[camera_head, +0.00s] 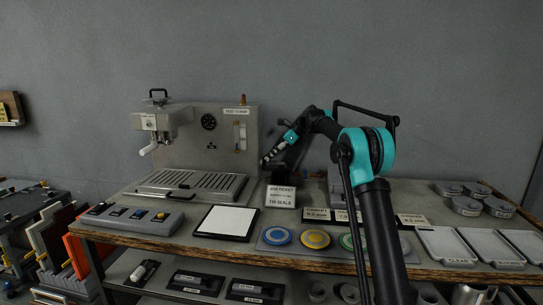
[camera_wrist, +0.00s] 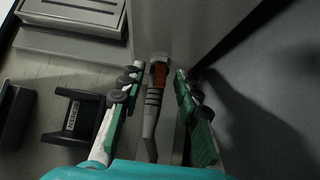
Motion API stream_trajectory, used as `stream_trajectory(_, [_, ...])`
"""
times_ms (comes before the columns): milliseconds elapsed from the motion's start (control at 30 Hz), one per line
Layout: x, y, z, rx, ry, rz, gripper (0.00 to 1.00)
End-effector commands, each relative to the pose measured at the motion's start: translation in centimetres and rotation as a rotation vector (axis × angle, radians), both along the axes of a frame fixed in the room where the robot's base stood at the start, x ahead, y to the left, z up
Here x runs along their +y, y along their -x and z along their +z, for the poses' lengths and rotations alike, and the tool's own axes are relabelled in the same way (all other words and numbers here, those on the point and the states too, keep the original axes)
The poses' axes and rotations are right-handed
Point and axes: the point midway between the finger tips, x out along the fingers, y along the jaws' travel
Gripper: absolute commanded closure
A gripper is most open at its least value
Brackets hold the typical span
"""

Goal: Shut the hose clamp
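My gripper (camera_head: 267,160) hangs just right of the grey test pump (camera_head: 190,155), above the bench. In the wrist view my gripper (camera_wrist: 158,73) is open, with one green finger on each side of a grey, ribbed, hose-like piece (camera_wrist: 153,105). That piece has an orange-brown section (camera_wrist: 160,76) near its far end, beside the pump's side wall. I take this to be the hose clamp or its lever, but cannot tell for sure. I see gaps between it and both fingers. In the head view my arm hides part of this area.
A job ticket sign (camera_head: 281,196) stands in front of the pump. A white pad (camera_head: 227,222), a switch box (camera_head: 135,216) and coloured discs (camera_head: 316,239) lie along the bench front. Trays (camera_head: 445,244) and grey tins (camera_head: 466,205) are at the right. The wall is close behind.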

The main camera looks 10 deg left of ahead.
Motion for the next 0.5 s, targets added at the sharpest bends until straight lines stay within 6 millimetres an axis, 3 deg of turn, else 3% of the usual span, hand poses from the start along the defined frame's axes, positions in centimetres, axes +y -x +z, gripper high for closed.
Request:
stream_trajectory(33, [-0.01,-0.01,0.0,0.0,0.0,0.0,0.7])
stream_trajectory(267, [-0.03,0.0,0.01,0.0,0.0,0.0,0.98])
stream_trajectory(500, [-0.1,-0.02,-0.04,0.0,-0.007,0.0,1.0])
